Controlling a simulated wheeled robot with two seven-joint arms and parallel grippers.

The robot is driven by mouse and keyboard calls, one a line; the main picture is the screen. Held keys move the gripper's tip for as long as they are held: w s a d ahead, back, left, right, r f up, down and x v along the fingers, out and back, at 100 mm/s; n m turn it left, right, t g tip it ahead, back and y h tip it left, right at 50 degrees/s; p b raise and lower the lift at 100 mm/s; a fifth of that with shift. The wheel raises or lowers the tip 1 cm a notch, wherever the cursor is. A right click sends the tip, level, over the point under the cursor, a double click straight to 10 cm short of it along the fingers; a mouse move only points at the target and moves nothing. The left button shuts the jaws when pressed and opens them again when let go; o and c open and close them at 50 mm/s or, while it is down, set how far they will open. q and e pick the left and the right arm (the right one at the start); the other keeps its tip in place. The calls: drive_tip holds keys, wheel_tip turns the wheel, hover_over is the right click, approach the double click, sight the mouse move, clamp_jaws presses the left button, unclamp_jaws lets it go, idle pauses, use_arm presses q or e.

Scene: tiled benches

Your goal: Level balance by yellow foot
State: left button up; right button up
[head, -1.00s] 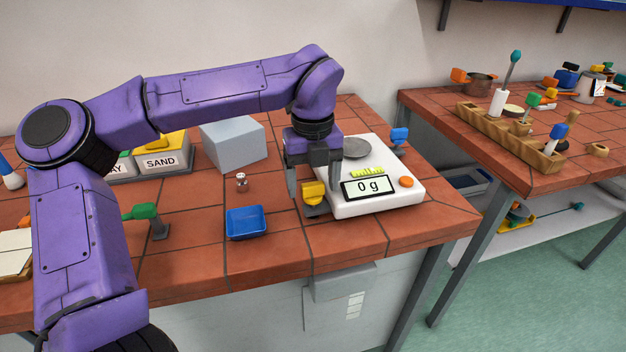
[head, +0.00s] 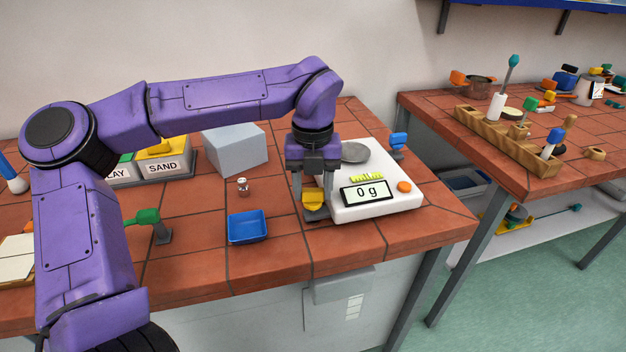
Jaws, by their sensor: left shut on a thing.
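The white balance (head: 380,207) stands on the tiled bench with a grey round pan (head: 354,152) and a display reading 0 g (head: 366,193). A yellow-green level strip (head: 366,177) and an orange button (head: 404,187) are on its top. The yellow foot (head: 313,197) is at its near left corner, and a blue foot (head: 398,140) is at its far right corner. My left gripper (head: 313,194) points down and is shut on the yellow foot. My right gripper is not in view.
A blue tray (head: 247,227) and a small weight (head: 242,187) lie left of the balance. A second bench (head: 560,186) with a wooden rack (head: 505,140) stands at the right.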

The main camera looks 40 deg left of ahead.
sight(313, 190)
use_arm(q)
drive_tip(key=shift+r+m+p, duration=0.25)
drive_tip(key=shift+m+p, duration=0.5)
drive_tip(key=shift+m, duration=0.15)
drive_tip(key=m+p, duration=0.9)
drive_tip(key=p, duration=0.1)
drive_tip(key=shift+f+m+p, duration=0.15)
drive_tip(key=shift+m+p, duration=0.2)
drive_tip(key=shift+m, duration=0.35)
drive_tip(key=o, duration=1.1)
drive_tip(key=shift+c, duration=0.2)
wheel_tip(313, 190, up, 10)
drive_tip(key=b, duration=0.1)
drive_tip(key=shift+r, duration=0.2)
